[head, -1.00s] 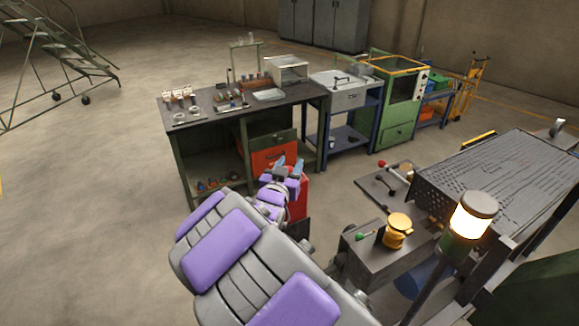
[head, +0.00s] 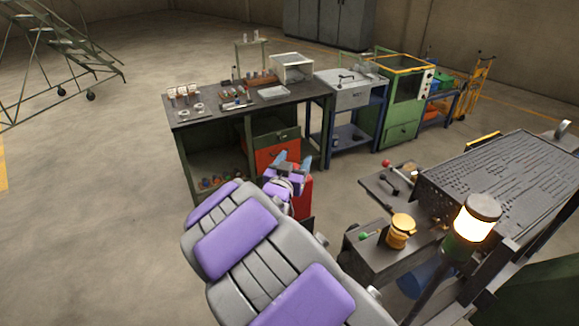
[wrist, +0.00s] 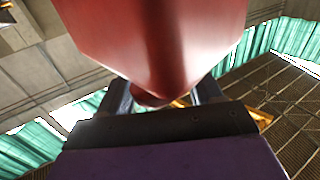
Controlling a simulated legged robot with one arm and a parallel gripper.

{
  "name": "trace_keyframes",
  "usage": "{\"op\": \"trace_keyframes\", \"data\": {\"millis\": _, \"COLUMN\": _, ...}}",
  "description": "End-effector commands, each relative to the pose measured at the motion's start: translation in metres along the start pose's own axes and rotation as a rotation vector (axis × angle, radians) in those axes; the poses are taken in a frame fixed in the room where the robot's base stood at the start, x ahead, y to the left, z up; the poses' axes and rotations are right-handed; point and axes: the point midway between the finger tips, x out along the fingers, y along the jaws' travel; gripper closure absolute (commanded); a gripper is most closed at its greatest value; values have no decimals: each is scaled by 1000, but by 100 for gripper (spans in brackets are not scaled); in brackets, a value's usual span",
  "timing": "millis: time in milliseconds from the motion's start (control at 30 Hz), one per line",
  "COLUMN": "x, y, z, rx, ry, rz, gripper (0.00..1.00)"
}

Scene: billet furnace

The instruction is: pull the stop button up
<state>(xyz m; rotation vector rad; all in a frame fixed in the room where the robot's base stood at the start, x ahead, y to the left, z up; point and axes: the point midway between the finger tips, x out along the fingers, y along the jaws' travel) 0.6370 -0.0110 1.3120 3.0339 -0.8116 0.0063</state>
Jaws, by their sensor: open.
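My gripper (head: 292,163) is open at the end of my purple and grey arm, in the lower middle of the head view. In the wrist view, its dark fingers (wrist: 163,95) stand apart. A large red body (wrist: 150,40) fills the top middle and reaches down between them; I cannot tell whether it touches them or whether it is the stop button. In the head view, a red form (head: 304,190) shows beside and below my gripper, partly hidden by it. A small red knob (head: 386,163) sits on a dark panel at right, apart from my gripper. No stop button is clearly identifiable.
A dark-topped bench (head: 215,109) with small items stands beyond my gripper. A grey cabinet (head: 352,96) and green machine (head: 403,122) stand beside it. At right are a yellow fitting (head: 401,229), green knob (head: 364,234) and lit lamp (head: 474,220).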

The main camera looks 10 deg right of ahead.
Motion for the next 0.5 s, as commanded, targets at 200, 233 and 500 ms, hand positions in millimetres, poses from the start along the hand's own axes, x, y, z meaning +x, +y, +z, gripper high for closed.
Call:
{"op": "trace_keyframes", "data": {"millis": 200, "x": -17, "y": -2, "z": 1, "rx": 0, "ry": -3, "rz": -2, "gripper": 35}}
{"op": "trace_keyframes", "data": {"millis": 233, "x": -21, "y": -2, "z": 1, "rx": 0, "ry": -3, "rz": -2, "gripper": 35}}
{"op": "trace_keyframes", "data": {"millis": 500, "x": -64, "y": -4, "z": 2, "rx": -3, "ry": -3, "rz": -5, "gripper": 35}}
